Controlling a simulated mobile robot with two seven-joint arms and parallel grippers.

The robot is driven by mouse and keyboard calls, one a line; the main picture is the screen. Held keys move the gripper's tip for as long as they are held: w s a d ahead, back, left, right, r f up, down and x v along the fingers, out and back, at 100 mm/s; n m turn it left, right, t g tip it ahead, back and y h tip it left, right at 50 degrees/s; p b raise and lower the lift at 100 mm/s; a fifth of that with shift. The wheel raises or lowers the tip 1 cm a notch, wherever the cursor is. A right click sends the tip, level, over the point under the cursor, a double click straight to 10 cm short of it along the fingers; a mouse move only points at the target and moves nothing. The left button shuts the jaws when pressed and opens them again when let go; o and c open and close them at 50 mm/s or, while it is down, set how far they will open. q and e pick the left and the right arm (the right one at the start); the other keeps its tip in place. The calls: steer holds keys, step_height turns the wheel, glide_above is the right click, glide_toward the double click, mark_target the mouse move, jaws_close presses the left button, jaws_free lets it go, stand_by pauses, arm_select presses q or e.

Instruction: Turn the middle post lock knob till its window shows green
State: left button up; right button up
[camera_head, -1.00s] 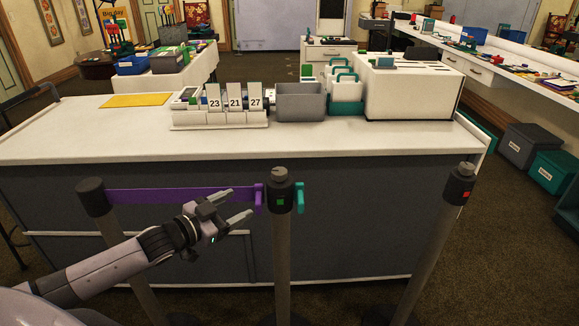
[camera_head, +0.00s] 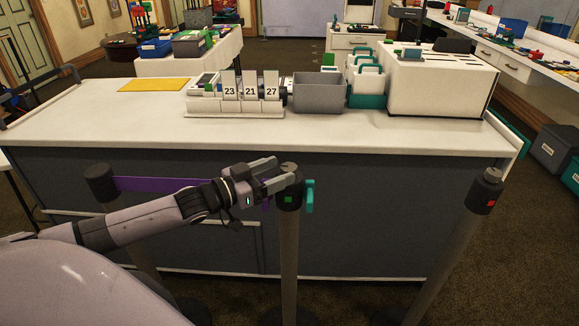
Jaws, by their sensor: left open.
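The middle post (camera_head: 289,250) stands in front of the counter, with a dark head and a small grey knob (camera_head: 289,166) on top. Its window (camera_head: 288,199) shows green. My left gripper (camera_head: 286,176) reaches in from the left at the post's head, its two fingers open and level with the knob. The fingers partly cover the knob and the head's upper left. I cannot tell whether they touch the knob. My right gripper is not in view.
A purple belt (camera_head: 150,185) runs from the left post (camera_head: 99,183) to the middle one. A teal clip (camera_head: 310,196) is on the middle post's right. The right post (camera_head: 486,190) shows a red window (camera_head: 491,203). The counter (camera_head: 350,130) stands behind.

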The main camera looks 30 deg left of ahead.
mark_target(289, 166)
arm_select(q)
steer(key=shift+x, duration=2)
steer(key=c, duration=0.9)
